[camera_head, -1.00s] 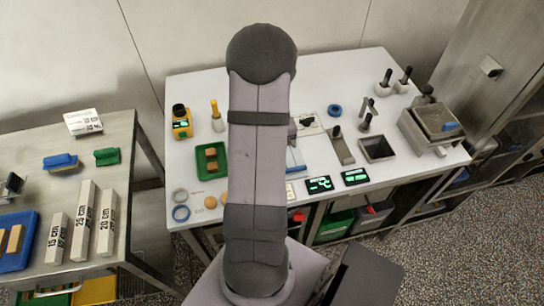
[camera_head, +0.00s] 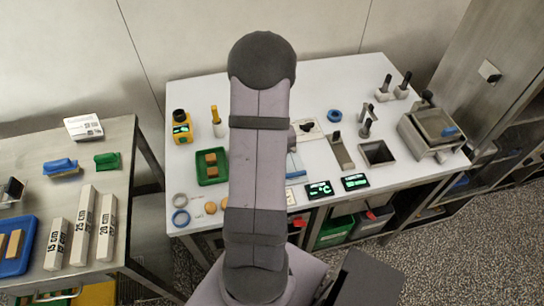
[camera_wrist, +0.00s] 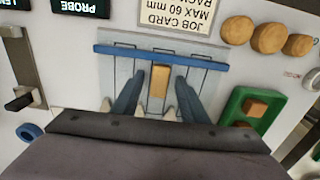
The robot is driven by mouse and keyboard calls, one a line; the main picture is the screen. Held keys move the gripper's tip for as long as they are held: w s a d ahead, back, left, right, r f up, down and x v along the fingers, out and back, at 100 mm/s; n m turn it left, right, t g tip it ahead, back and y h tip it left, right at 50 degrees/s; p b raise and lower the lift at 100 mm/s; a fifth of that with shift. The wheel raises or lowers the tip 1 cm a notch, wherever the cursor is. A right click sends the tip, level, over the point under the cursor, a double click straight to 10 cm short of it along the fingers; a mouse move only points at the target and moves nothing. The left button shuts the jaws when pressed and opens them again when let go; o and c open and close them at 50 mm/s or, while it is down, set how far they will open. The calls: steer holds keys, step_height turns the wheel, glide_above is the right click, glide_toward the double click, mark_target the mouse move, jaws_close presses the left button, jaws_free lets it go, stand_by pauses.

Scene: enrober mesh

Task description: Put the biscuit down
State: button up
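A tan rectangular biscuit (camera_wrist: 159,82) lies over the pale lined mesh panel (camera_wrist: 122,68) in the wrist view, just below a blue bar (camera_wrist: 160,57). My gripper (camera_wrist: 159,80) has one finger on each side of the biscuit, with a visible gap on both sides, so it is open around it. The biscuit appears to rest on the mesh, though exact contact is hard to tell. In the head view my arm hides the gripper and this biscuit; only an edge of the blue bar (camera_head: 293,165) shows.
A green tray (camera_head: 222,177) with two biscuits stands left of my arm, also in the wrist view (camera_wrist: 233,101). Round tan discs (camera_wrist: 268,38), a job card (camera_wrist: 176,14) and a probe display (camera_wrist: 82,7) lie around the mesh.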

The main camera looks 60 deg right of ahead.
step_height(320, 180, up, 12)
steer(key=b, duration=0.3)
stand_by(0.3)
steer(key=shift+r, duration=0.1)
steer(key=w+a+f+n, duration=0.1)
steer(key=w+a+n, duration=0.25)
steer(key=a, duration=0.85)
steer(key=w+a+f+n, duration=0.2)
steer(key=w+a, duration=0.3)
steer(key=a, duration=0.7)
steer(key=s+a+f+n, duration=0.1)
steer(key=s+a+n, duration=0.2)
steer(key=a, duration=0.6)
steer(key=shift+s+a+f, duration=0.4)
steer(key=shift+s, duration=0.3)
steer(key=shift+f+n, duration=0.1)
steer(key=shift+n, duration=0.15)
step_height(320, 180, down, 37)
steer(key=b, duration=3.7)
steer(key=shift+f+b, duration=0.15)
steer(key=shift+b, duration=0.2)
